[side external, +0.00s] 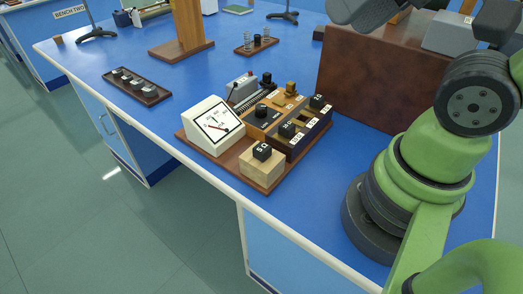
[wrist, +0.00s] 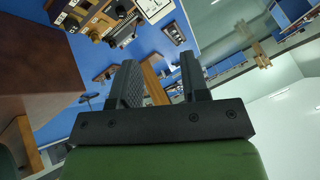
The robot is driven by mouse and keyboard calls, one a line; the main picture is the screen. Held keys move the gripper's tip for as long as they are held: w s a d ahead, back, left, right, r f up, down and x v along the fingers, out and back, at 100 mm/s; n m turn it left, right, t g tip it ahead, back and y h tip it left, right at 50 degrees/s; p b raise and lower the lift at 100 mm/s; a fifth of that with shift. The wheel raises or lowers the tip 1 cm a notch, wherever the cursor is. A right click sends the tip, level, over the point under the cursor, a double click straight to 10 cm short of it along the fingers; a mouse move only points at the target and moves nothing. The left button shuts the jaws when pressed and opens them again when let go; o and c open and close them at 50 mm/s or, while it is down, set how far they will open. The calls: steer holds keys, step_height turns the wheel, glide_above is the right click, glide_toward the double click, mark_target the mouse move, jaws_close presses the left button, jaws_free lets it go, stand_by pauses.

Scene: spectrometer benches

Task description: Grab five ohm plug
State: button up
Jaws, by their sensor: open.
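The five ohm plug (side external: 262,151) is a small black block marked 5Ω. It stands upright on a pale wooden block (side external: 262,170) at the front of the brown instrument board (side external: 193,141). Behind it is a dark resistance box (side external: 302,138) with other black plugs, one nearer (side external: 288,130) and one farther (side external: 317,101), and hollows between them. In the wrist view my gripper (wrist: 158,82) is open and empty, its two dark fingers apart and well away from the board. The board's equipment shows at that view's top left; I cannot pick out the five ohm plug there.
A white dial meter (side external: 213,126) stands left of the plug. A large brown box (side external: 375,85) blocks the area behind and right. A dark tray of small pieces (side external: 137,86) lies to the left. Blue bench top is clear between the tray and the meter.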

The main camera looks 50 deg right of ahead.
stand_by(0.4)
steer(key=o, duration=0.3)
steer(key=shift+o, duration=0.2)
steer(key=n+g+h, duration=0.2)
steer(key=n+g, duration=0.2)
steer(key=g, duration=0.3)
glide_above(265, 149)
step_height(265, 149, down, 14)
steer(key=f, duration=0.4)
steer(key=shift+w+a+f, duration=0.1)
steer(key=shift+w+f, duration=0.2)
steer(key=shift+w, duration=0.05)
steer(key=shift+s+f, duration=0.2)
steer(key=shift+f, duration=1.3)
steer(key=shift+s+f, duration=0.15)
steer(key=shift+f, duration=1.35)
